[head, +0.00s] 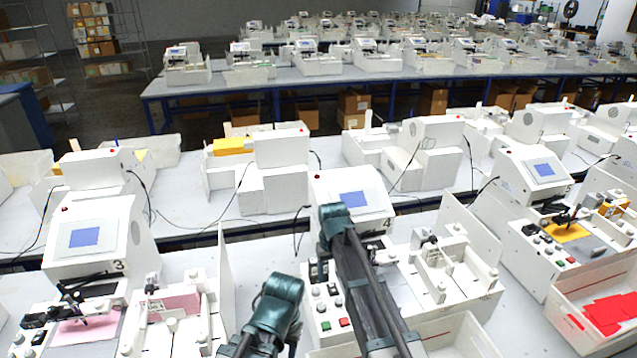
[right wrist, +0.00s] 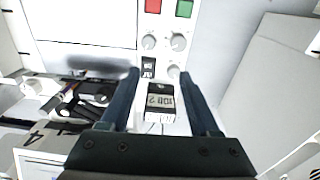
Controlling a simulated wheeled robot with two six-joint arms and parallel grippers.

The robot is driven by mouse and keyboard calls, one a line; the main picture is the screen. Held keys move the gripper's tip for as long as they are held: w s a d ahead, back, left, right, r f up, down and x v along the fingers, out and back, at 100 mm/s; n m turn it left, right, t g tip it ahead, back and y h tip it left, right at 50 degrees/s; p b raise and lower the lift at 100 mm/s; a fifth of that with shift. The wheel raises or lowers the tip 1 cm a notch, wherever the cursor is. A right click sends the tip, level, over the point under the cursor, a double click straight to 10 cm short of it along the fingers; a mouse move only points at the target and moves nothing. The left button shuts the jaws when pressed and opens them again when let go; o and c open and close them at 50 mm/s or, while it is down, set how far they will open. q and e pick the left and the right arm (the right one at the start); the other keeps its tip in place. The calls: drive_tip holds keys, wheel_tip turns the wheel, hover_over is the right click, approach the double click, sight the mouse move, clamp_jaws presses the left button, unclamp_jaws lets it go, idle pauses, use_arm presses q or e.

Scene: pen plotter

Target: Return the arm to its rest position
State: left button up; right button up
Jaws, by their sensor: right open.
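My right gripper (right wrist: 160,74) is open in the right wrist view, its two dark fingers apart with nothing held between them. Below it is the control panel of the white plotter numbered 4 (head: 375,190). A small counter (right wrist: 160,101) shows between the fingers. A black switch (right wrist: 148,68) and grey knobs (right wrist: 149,41) lie beyond the fingertips, with a red button (right wrist: 153,6) and a green button (right wrist: 184,8) at the top. I cannot tell whether a finger touches the panel. In the head view my arms hide part of this plotter; my left gripper does not show.
Plotter 3 (head: 95,235) stands at the left, with a pink sheet (head: 88,328) on its bed. Another plotter (head: 535,170) and a white bin with red pieces (head: 605,310) are at the right. An upright white panel (head: 226,285) stands left of my arms. More machines fill benches behind.

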use_arm(q)
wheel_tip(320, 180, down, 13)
drive_tip(key=b, duration=1)
use_arm(e)
drive_tip(key=s+f, duration=0.4)
drive_tip(key=s, duration=0.4)
drive_tip(key=s+a+f+n, duration=0.1)
drive_tip(key=s+f, duration=0.3)
drive_tip(key=s, duration=0.4)
drive_tip(key=s+f+h, duration=0.1)
drive_tip(key=s+f, duration=0.3)
drive_tip(key=s, duration=0.4)
drive_tip(key=shift+a+f+g, duration=0.3)
drive_tip(key=shift+a, duration=0.1)
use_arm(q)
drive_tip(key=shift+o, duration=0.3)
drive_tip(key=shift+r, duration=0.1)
